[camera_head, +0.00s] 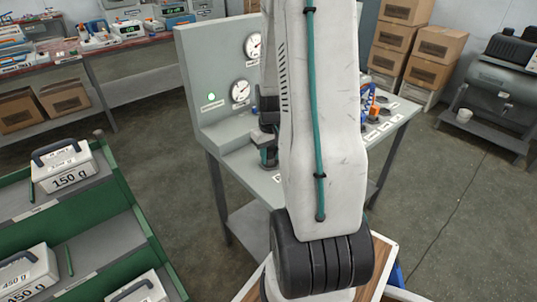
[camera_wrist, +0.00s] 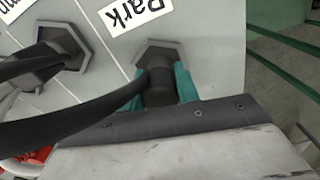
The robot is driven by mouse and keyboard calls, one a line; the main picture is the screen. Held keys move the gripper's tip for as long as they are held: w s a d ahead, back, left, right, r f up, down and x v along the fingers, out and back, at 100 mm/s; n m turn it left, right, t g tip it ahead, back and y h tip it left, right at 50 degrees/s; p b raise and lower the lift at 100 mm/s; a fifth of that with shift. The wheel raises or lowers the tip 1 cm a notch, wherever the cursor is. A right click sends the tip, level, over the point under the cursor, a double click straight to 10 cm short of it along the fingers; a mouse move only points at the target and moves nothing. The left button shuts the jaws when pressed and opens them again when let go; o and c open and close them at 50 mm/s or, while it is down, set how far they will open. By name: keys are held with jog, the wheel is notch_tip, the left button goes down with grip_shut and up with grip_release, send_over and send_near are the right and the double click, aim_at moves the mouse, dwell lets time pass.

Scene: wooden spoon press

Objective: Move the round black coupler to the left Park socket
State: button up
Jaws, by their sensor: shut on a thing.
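My gripper (camera_wrist: 161,82) has its teal fingers on both sides of the round black coupler (camera_wrist: 158,94) and is shut on it. The coupler stands at a grey hexagonal socket (camera_wrist: 158,47) beside the Park label (camera_wrist: 134,12), which reads upside down in the wrist view. I cannot tell how deep the coupler sits in the socket. A black hose (camera_wrist: 95,106) crosses in front of it. In the head view my gripper (camera_head: 269,157) is at the left part of the grey bench (camera_head: 240,158), and my arm hides most of the bench top.
A second hexagonal socket (camera_wrist: 63,42) with a dark part in it lies to the left in the wrist view. The bench's back panel carries a gauge (camera_head: 241,91) and a lit green lamp (camera_head: 211,97). A green rack (camera_head: 135,215) with weights stands at the left.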

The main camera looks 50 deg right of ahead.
jog(key=shift+f, duration=0.1)
jog(key=o, duration=1)
